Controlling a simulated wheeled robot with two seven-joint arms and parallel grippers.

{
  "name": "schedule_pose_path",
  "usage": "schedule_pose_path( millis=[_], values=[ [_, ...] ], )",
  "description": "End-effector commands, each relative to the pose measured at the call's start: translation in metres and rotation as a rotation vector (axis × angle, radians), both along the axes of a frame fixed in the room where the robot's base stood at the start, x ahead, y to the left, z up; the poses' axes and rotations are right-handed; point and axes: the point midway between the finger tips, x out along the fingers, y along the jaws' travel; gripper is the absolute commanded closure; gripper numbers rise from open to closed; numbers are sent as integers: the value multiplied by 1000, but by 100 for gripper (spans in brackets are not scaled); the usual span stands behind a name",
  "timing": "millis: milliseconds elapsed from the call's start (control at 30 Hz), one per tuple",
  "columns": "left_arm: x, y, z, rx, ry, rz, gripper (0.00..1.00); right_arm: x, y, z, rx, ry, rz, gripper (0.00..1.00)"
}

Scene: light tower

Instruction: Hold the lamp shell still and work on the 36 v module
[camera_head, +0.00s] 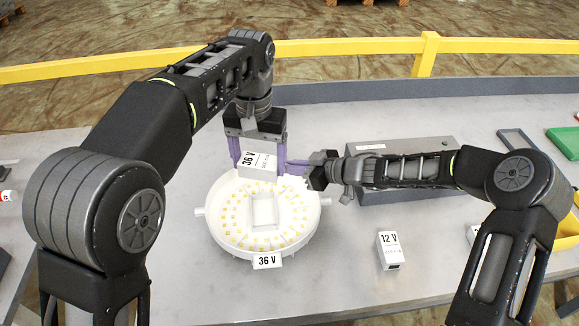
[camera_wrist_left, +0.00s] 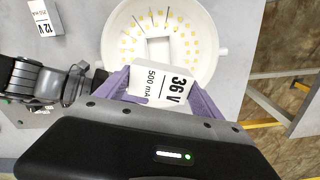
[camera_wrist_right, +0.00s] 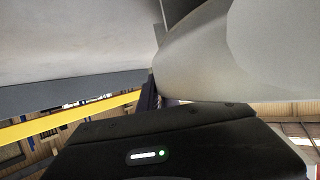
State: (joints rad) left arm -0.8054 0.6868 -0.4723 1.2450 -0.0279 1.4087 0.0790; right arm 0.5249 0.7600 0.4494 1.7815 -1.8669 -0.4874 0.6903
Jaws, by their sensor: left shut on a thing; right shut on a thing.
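The white round lamp shell (camera_head: 228,232) lies on the grey table with its ring of yellow LEDs facing up and a rectangular recess in the middle. A 36 V label is at its front rim. My left gripper (camera_head: 258,160) is shut on the white 36 V module (camera_head: 258,172), at the shell's back edge. In the left wrist view the module (camera_wrist_left: 160,85) sits between the purple fingers, apart from the recess. My right gripper (camera_head: 297,168) is shut at the shell's back right rim, close to the left fingers; its fingertips are mostly hidden. White shell surface (camera_wrist_right: 235,60) fills much of the right wrist view.
A white 12 V module (camera_head: 390,251) stands right of the shell. A grey metal box (camera_head: 385,196) lies behind my right forearm. A dark frame (camera_head: 505,133) and a green board (camera_head: 564,138) are at the far right. The table in front of the shell is clear.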

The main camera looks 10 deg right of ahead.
Motion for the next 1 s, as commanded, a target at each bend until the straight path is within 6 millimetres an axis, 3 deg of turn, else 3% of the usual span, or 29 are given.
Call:
schedule_pose_path(
  millis=[267, 367, 467, 800, 1000],
  values=[
    [1, 2, 0, -1, 1, 4, 74, 1, -1, 1, -1, -1, -1, 100],
    [0, 7, -9, -2, 22, 3, 74, 1, -1, 1, -1, -1, -1, 100],
    [-2, 7, -18, -4, 31, -103, 74, 1, -1, 1, -1, -1, -1, 100],
    [-3, 3, -42, -9, 22, -781, 74, 0, 0, 1, 0, 0, -1, 100],
    [-1, 0, -46, -3, 4, -1122, 74, 0, 0, 1, -1, -1, -1, 100]
  ],
)
